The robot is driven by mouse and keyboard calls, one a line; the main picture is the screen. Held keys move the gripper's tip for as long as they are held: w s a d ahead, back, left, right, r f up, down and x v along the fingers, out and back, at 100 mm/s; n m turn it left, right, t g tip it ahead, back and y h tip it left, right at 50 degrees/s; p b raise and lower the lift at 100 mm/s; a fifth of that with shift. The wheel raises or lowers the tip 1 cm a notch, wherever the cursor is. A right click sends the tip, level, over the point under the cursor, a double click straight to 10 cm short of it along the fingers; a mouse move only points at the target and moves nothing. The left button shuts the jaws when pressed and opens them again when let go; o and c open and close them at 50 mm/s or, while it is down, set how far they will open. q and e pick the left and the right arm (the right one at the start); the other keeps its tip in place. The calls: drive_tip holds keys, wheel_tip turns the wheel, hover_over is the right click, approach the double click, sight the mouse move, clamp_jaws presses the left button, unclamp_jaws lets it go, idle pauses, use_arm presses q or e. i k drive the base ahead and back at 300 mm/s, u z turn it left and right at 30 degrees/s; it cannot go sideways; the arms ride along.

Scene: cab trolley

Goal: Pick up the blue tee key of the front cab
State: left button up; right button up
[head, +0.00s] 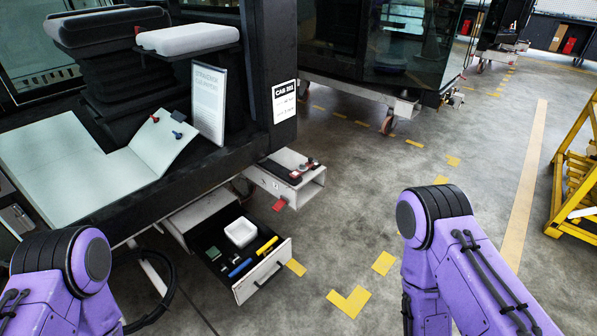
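The front cab (230,148) stands at the left, with a label reading CAB and a number on its dark post. On a tilted pale panel inside it are a small red piece (155,118) and small dark bluish pieces (178,134); they are too small to tell whether one is a tee key. A blue bar-shaped thing (240,267) lies in the open drawer below the cab; its exact shape is unclear. My purple arms come in at the lower left and lower right, but neither gripper shows.
A yellow frame (575,190) stands right. The middle floor is clear.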

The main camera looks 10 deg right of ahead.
sight(240, 269)
drive_tip(key=z, duration=0.05)
drive_tip(key=k, duration=0.6)
drive_tip(key=z, duration=0.5)
drive_tip(key=i, duration=1.85)
drive_tip(key=u, duration=0.85)
drive_tip(key=i, duration=0.45)
drive_tip(key=u, duration=0.45)
